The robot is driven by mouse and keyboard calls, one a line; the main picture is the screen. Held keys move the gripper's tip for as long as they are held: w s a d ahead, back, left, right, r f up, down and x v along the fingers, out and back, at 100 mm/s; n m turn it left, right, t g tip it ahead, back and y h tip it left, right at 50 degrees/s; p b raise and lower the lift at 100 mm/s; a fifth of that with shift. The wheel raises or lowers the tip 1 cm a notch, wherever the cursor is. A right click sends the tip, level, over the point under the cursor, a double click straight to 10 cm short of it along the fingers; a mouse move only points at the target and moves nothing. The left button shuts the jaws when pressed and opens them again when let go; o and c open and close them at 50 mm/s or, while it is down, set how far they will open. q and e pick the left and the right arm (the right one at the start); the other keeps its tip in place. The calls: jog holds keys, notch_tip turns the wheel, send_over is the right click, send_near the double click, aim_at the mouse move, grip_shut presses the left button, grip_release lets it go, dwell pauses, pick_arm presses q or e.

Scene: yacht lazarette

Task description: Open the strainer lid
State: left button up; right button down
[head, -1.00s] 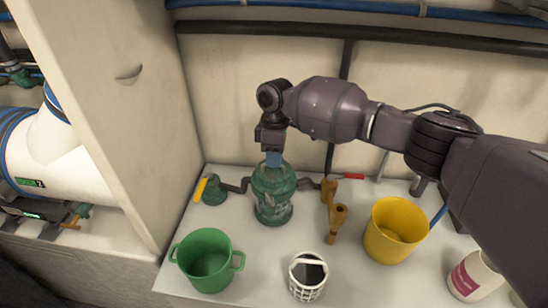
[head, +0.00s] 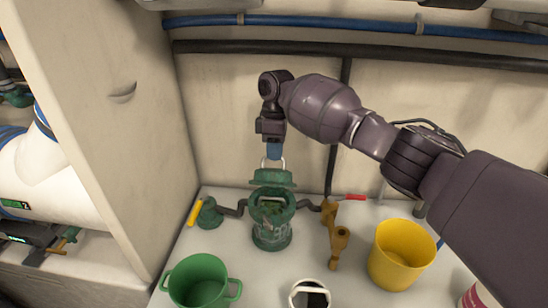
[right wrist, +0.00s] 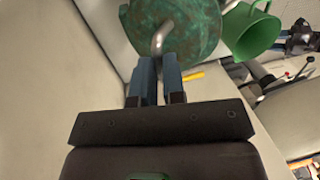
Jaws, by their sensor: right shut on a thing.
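The green, weathered strainer body (head: 272,232) stands on the white counter with its round mouth uncovered. The green strainer lid (head: 272,178) is above the mouth, lifted at the back; whether it touches the rim is unclear. My right gripper (head: 274,153) is above the lid, shut on its metal loop handle (head: 274,163). In the right wrist view, the blue fingers (right wrist: 160,72) close around the bent metal handle (right wrist: 160,37), and the lid (right wrist: 185,25) fills the top. My left gripper is not in view.
Pipes run from the strainer to a yellow-handled valve (head: 208,213) on the left and bronze fittings (head: 337,235) on the right. A cabinet wall (head: 120,130) rises on the left.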

jog(key=shift+w+d+f, duration=0.15)
jog(key=shift+f, duration=0.6)
jog(key=c, duration=1.6)
grip_release()
jog(key=o, duration=0.4)
jog(key=shift+w+f, duration=0.1)
jog(key=shift+w, duration=0.2)
jog(key=shift+s+r, duration=0.15)
jog(key=shift+r, duration=0.3)
notch_tip(320, 180, up, 10)
jog(key=w, duration=0.2)
jog(key=shift+r, duration=0.2)
jog(key=shift+d, duration=0.1)
jog(key=shift+c, duration=0.3)
